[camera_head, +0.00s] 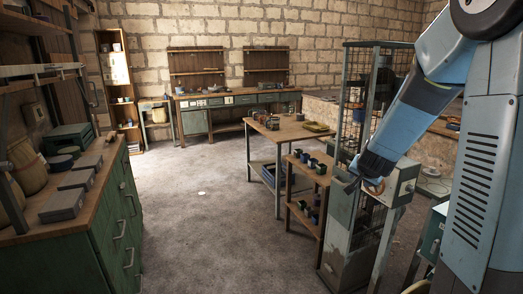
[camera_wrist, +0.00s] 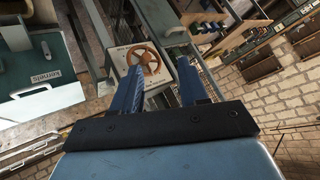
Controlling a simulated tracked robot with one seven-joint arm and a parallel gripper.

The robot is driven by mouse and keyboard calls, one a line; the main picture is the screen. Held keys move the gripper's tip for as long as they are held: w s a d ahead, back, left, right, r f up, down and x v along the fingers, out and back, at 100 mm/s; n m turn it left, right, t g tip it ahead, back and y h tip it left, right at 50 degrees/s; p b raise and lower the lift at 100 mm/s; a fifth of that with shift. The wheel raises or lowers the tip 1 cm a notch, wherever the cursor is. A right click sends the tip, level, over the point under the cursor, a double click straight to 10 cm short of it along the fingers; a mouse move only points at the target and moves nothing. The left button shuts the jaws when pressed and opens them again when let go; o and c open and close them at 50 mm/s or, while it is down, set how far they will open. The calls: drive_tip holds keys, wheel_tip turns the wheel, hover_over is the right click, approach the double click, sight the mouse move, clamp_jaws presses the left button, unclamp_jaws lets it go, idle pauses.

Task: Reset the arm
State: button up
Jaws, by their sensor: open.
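My arm reaches in from the right in the head view and points down and left. My gripper (camera_head: 365,177) is at its end, close to a grey metal box with an orange handwheel (camera_head: 374,187). In the wrist view my gripper (camera_wrist: 158,88) shows two blue fingers spread apart with nothing between them. The orange handwheel (camera_wrist: 142,62) sits on a pale panel just past the fingers. I cannot tell the exact gap between the fingers and the wheel.
A wire-mesh cage (camera_head: 372,90) stands behind my arm. A small wooden shelf (camera_head: 306,193) and a wooden table (camera_head: 286,128) stand left of it. A green cabinet (camera_head: 100,225) fills the left side. The concrete floor (camera_head: 205,215) between is clear.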

drive_tip(key=s+a+r+n+y, duration=0.25)
drive_tip(key=s+a+r, duration=0.25)
drive_tip(key=s+r, duration=0.25)
drive_tip(key=s+a+r+n+g, duration=0.1)
drive_tip(key=s, duration=0.7)
drive_tip(key=s+a+r+n+g, duration=0.1)
drive_tip(key=s+a+r+n, duration=0.1)
drive_tip(key=s, duration=0.7)
drive_tip(key=s+a+r+n+g, duration=0.1)
drive_tip(key=s+r+n, duration=0.1)
drive_tip(key=s, duration=0.7)
drive_tip(key=shift+a+g, duration=0.25)
drive_tip(key=shift+g, duration=0.15)
drive_tip(key=shift+n+h, duration=0.25)
drive_tip(key=shift+w+d+f, duration=0.15)
drive_tip(key=shift+w+d, duration=0.5)
drive_tip(key=shift+w, duration=0.05)
